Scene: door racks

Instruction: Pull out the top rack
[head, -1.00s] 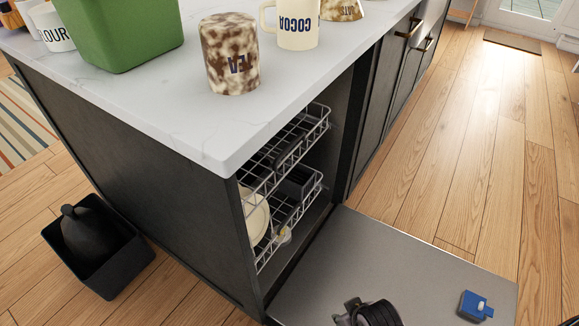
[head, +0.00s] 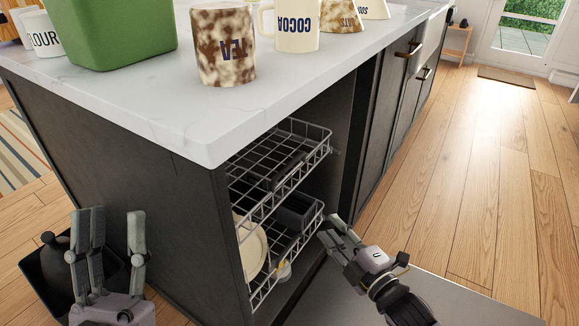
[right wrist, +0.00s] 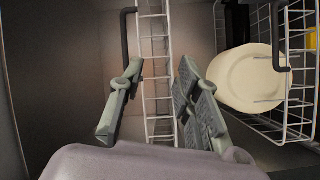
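The top rack (head: 322,147), a grey wire basket, sits inside the open dishwasher under the counter. The bottom rack (head: 317,215) is below it and holds a white plate (head: 252,248) and dark items. My right gripper (head: 333,232) is open near the right front corner of the bottom rack, lower than the top rack. In the right wrist view its fingers (right wrist: 160,105) are apart, with a strip of wire rack (right wrist: 155,70) seen between them; I cannot tell which rack or whether they touch it. My left gripper (head: 112,240) is open and empty beside the cabinet's side panel.
The dishwasher door (head: 460,300) lies lowered below my right gripper. The counter (head: 200,120) overhangs the racks and bears a green bin (head: 120,35), a tea canister (head: 224,45) and a cocoa mug (head: 297,25). A dark bin (head: 45,285) stands behind my left gripper. Floor at right is clear.

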